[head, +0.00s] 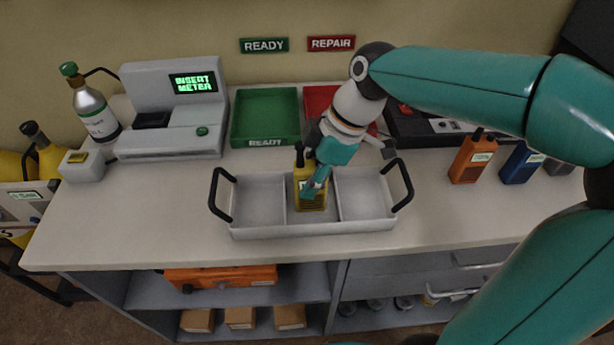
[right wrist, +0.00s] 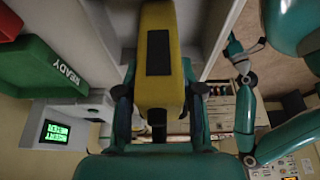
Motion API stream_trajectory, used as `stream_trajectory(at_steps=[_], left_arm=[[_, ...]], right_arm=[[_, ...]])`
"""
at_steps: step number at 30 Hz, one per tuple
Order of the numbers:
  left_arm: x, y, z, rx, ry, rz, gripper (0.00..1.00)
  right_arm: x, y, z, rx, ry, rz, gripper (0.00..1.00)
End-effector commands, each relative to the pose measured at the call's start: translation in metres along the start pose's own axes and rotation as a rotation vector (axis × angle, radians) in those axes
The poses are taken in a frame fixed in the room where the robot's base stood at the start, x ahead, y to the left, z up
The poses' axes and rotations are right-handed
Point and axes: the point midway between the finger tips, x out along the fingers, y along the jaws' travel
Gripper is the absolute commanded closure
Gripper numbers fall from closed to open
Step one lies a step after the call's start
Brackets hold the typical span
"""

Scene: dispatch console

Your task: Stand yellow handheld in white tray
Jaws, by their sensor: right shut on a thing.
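The yellow handheld (head: 312,197) is upright in the middle compartment of the white tray (head: 262,232), antenna up; I cannot tell if its base touches the tray floor. My right gripper (head: 313,183) comes from above right and is shut on it. In the right wrist view the yellow handheld (right wrist: 158,60), with its dark panel, sits between the fingers of my right gripper (right wrist: 157,92). The tray has black handles at both ends, and its left and right compartments are empty. My left arm shows in the right wrist view, its gripper (right wrist: 240,62) small and unclear.
An orange handheld (head: 472,158) and a blue handheld (head: 520,163) stand to the right. A green READY tray (head: 265,118) and a red tray (head: 318,100) lie behind. A grey meter (head: 170,110) and a bottle (head: 95,108) are at left. The counter's front strip is clear.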

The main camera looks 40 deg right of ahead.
Motion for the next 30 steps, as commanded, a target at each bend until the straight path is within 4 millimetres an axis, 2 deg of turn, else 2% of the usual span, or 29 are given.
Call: stream_trajectory(at_steps=[4, 5, 9, 17, 22, 26, 30], left_arm=[[0.004, -0.002, 0.0, 0.0, 0.0, 0.0, 0.6], [0.003, -0.001, 0.0, 0.0, 0.0, 0.0, 0.6], [0.003, -0.001, 0.0, 0.0, 0.0, 0.0, 0.6], [0.002, -0.001, 0.0, 0.0, 0.0, 0.0, 0.6], [-0.001, 0.0, 0.0, 0.0, 0.0, 0.0, 0.6], [-0.002, 0.001, 0.0, 0.0, 0.0, 0.0, 0.6], [-0.004, 0.002, 0.0, 0.0, 0.0, 0.0, 0.6]], right_arm=[[0.004, 0.0, 0.001, 0.0, 0.001, 0.001, 1.0], [0.002, 0.0, 0.001, -0.001, 0.0, 0.0, 0.58], [0.002, 0.0, 0.001, -0.001, 0.0, 0.0, 0.38], [0.002, 0.0, 0.001, -0.001, 0.0, 0.0, 0.38], [-0.005, 0.001, -0.001, -0.001, 0.001, 0.003, 0.38], [-0.024, 0.001, -0.001, -0.001, 0.002, 0.004, 0.38], [-0.052, 0.002, -0.002, -0.001, 0.003, 0.006, 0.38]])
